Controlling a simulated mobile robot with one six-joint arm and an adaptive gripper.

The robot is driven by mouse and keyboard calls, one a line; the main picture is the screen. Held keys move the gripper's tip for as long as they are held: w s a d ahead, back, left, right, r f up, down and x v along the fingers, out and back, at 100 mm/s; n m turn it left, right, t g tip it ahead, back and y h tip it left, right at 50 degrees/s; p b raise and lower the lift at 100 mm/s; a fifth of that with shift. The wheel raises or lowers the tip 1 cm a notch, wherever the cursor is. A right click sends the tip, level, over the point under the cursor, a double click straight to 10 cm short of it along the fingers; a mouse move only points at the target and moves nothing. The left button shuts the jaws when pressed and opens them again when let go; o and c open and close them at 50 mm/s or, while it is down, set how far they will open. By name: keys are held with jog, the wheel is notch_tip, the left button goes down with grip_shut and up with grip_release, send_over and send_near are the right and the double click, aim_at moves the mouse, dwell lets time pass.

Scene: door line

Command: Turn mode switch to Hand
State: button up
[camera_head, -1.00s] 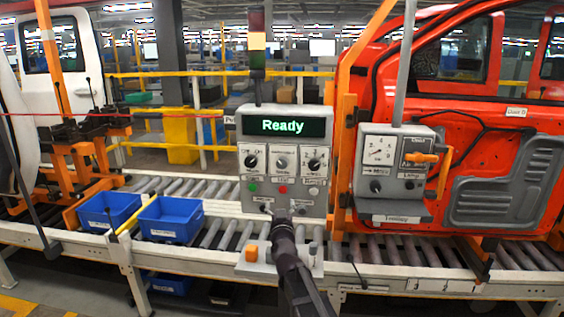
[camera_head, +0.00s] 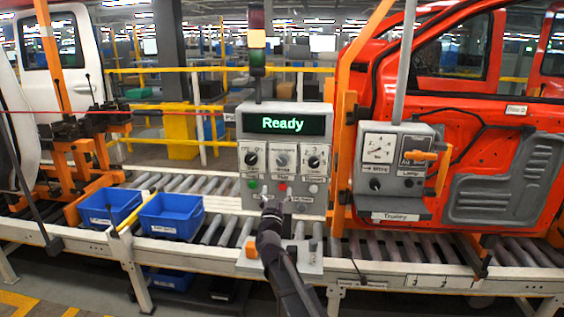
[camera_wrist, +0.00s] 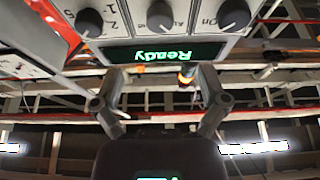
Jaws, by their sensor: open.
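A grey control panel (camera_head: 284,176) stands behind the conveyor, its display (camera_head: 283,123) lit green with "Ready". Below the display is a row of three dark rotary knobs. The middle knob (camera_head: 282,159) has small lettering that I cannot read fully; beside it (camera_wrist: 160,15) in the wrist view, part of a word like "Auto" shows. Its exact pointer position is unclear. My gripper (camera_head: 272,204) is in front of the panel's lower part, below the knobs. In the wrist view my gripper (camera_wrist: 160,72) has its fingers apart with nothing between them; the panel appears upside down there.
The left knob (camera_head: 250,159) and right knob (camera_head: 314,162) sit close beside the middle one. Green and red buttons (camera_head: 282,187) lie below. A grey box with a gauge (camera_head: 394,165) and orange handle stands right, before a red door (camera_head: 500,165). Blue bins (camera_head: 171,217) sit left.

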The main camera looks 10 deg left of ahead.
aim_at(282, 163)
jog(key=p+x, duration=0.5)
jog(key=x, duration=0.8)
jog(key=c, duration=1.1)
